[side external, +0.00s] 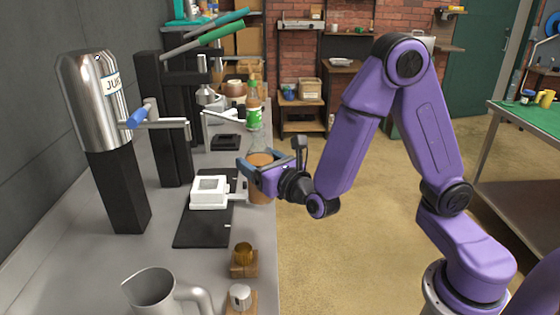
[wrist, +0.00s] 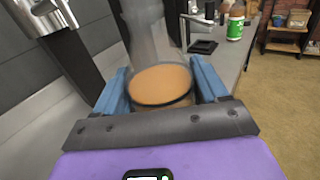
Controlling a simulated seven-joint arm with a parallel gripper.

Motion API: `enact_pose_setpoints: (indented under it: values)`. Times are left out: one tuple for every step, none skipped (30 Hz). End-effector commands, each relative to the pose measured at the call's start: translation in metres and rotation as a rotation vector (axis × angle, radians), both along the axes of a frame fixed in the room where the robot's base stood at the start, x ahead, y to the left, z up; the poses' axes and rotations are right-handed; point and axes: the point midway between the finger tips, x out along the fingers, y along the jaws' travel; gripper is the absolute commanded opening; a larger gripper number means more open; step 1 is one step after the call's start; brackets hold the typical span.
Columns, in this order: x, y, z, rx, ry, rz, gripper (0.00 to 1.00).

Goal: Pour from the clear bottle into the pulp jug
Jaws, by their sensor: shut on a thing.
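The clear bottle (side external: 259,190) has a see-through upper part and orange-brown liquid inside. It is upright near the right edge of the counter. My gripper (side external: 262,168) is shut around its body. In the wrist view the bottle (wrist: 160,84) is between the two blue fingers of my gripper (wrist: 163,88), its liquid level. I cannot tell whether its base touches the counter. A grey metal jug (side external: 152,288) with a handle stands at the near end of the counter, apart from the bottle. No label shows on it, and its inside is mostly hidden.
A white scale-like device (side external: 209,192) on a black mat (side external: 198,232) is just left of the bottle. A steel dispenser (side external: 90,95) and lever presses (side external: 160,120) line the wall. A green-labelled bottle (side external: 253,105) stands behind.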

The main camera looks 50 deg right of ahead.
Motion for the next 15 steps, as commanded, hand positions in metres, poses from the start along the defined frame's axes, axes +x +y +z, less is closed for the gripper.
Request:
enact_pose_setpoints:
  values:
    - [0.004, 0.022, 0.005, 0.007, -0.004, 0.037, 0.17]
    - [0.005, 0.033, 0.008, 0.009, -0.003, 0.056, 0.17]
    - [0.007, 0.048, 0.01, 0.01, -0.001, 0.082, 0.17]
    - [0.008, 0.058, 0.012, 0.01, 0.001, 0.1, 0.17]
    - [0.008, 0.069, 0.015, 0.012, 0.002, 0.119, 0.17]
    - [0.009, 0.084, 0.018, 0.012, 0.004, 0.144, 0.17]
    - [0.009, 0.096, 0.02, 0.013, 0.004, 0.164, 0.17]
    - [0.009, 0.106, 0.023, 0.015, 0.004, 0.183, 0.17]
    - [0.008, 0.122, 0.026, 0.013, 0.005, 0.209, 0.17]
    - [0.007, 0.133, 0.029, 0.015, 0.005, 0.229, 0.17]
    - [0.006, 0.144, 0.032, 0.013, 0.006, 0.249, 0.17]
    - [0.004, 0.159, 0.036, 0.014, 0.006, 0.275, 0.17]
    - [0.003, 0.17, 0.039, 0.014, 0.005, 0.294, 0.17]
    - [0.001, 0.181, 0.042, 0.013, 0.005, 0.314, 0.17]
    - [-0.002, 0.196, 0.046, 0.014, 0.004, 0.34, 0.17]
